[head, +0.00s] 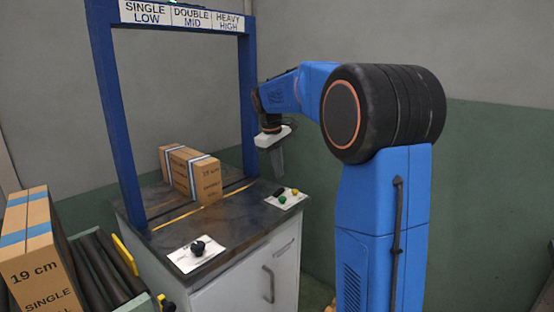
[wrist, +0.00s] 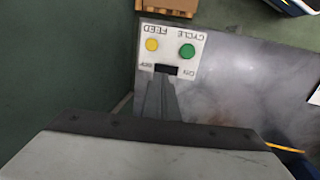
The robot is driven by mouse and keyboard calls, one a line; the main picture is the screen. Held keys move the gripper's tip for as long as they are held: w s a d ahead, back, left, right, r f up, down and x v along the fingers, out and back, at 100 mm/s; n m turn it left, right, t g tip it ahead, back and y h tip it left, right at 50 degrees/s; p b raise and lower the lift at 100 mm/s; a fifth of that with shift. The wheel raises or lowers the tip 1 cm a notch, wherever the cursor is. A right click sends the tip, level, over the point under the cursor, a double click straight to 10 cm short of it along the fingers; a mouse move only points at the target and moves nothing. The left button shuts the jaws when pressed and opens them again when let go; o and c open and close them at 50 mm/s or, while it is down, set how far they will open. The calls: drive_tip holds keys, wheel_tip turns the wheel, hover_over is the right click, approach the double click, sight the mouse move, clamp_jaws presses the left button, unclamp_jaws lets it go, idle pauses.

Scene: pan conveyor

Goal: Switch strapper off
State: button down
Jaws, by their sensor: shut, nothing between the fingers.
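The strapper is a blue arch (head: 112,110) over a dark-topped white cabinet (head: 240,285). A white control panel (head: 292,204) lies at the right end of its top. In the wrist view, the panel (wrist: 173,38) appears upside down, with a green CYCLE button (wrist: 187,51), a yellow FEED button (wrist: 152,44) and a black switch (wrist: 166,69) with small labels on both sides. Which way the switch is tipped cannot be told. My gripper (head: 278,172) is shut and empty, pointing down above the panel. In the wrist view, its fingertips (wrist: 161,80) appear beside the switch; contact cannot be told.
A strapped carton (head: 208,184) stands under the arch. A second panel with a black knob (head: 198,248) lies at the front of the top. A carton marked 19 cm (head: 35,270) sits near the roller conveyor (head: 95,265) at left. A sign (head: 180,17) tops the arch.

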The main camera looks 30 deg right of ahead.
sight(282, 190)
drive_tip(key=shift+x, duration=2.95)
